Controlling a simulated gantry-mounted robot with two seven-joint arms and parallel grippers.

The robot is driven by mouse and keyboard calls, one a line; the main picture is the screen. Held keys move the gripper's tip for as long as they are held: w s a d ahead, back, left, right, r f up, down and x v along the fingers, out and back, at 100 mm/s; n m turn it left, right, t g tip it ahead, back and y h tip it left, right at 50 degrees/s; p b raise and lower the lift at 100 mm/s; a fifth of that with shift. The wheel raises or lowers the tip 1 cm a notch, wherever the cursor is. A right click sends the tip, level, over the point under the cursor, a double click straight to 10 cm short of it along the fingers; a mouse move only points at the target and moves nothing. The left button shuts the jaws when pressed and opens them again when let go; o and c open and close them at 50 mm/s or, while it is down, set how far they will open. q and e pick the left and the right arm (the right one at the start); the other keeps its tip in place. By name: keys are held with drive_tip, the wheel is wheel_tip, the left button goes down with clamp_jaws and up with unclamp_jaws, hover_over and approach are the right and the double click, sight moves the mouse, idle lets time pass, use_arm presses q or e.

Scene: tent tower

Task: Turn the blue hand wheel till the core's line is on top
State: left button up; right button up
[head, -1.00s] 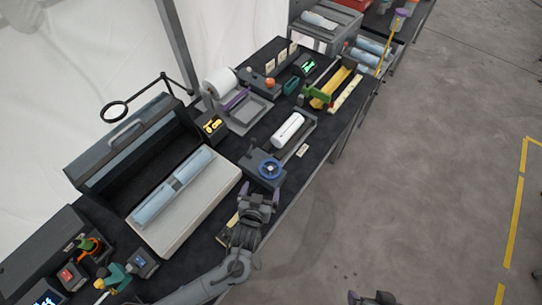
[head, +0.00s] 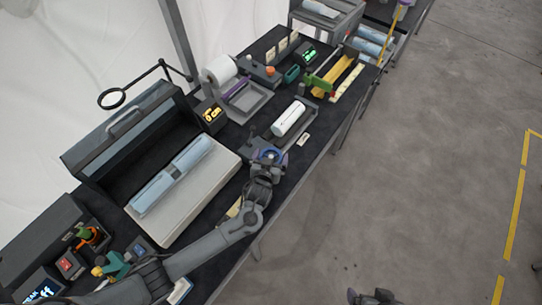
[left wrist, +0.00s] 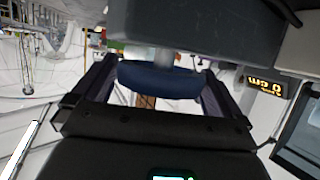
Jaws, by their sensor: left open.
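The blue hand wheel (head: 271,154) sits on a dark block at the near end of the roller stand. My left gripper (head: 267,160) is at the wheel and partly covers it. In the left wrist view the wheel (left wrist: 160,80) lies between the two spread fingers of my left gripper (left wrist: 155,88), with gaps at its sides. The white core (head: 289,118) lies in the stand beyond the wheel. A thin dark line seems to run along the core, but its exact place is too small to tell. Part of my right gripper (head: 371,297) shows at the bottom edge; its jaws are unclear.
A pale board with a blue roll (head: 172,175) lies left of my left arm. A yellow-lit display (head: 212,114) and a grey tray (head: 247,103) stand behind the wheel.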

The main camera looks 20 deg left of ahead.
use_arm(q)
drive_tip(key=shift+w+f, duration=0.1)
drive_tip(key=shift+w, duration=0.1)
drive_tip(key=shift+c, duration=0.5)
drive_tip(key=c, duration=0.6)
drive_tip(key=shift+a+m+h+p, duration=0.15)
drive_tip(key=shift+m+h+p, duration=0.2)
drive_tip(key=shift+m+h, duration=0.75)
drive_tip(key=shift+h, duration=0.1)
drive_tip(key=o, duration=0.7)
drive_tip(key=shift+p, duration=0.3)
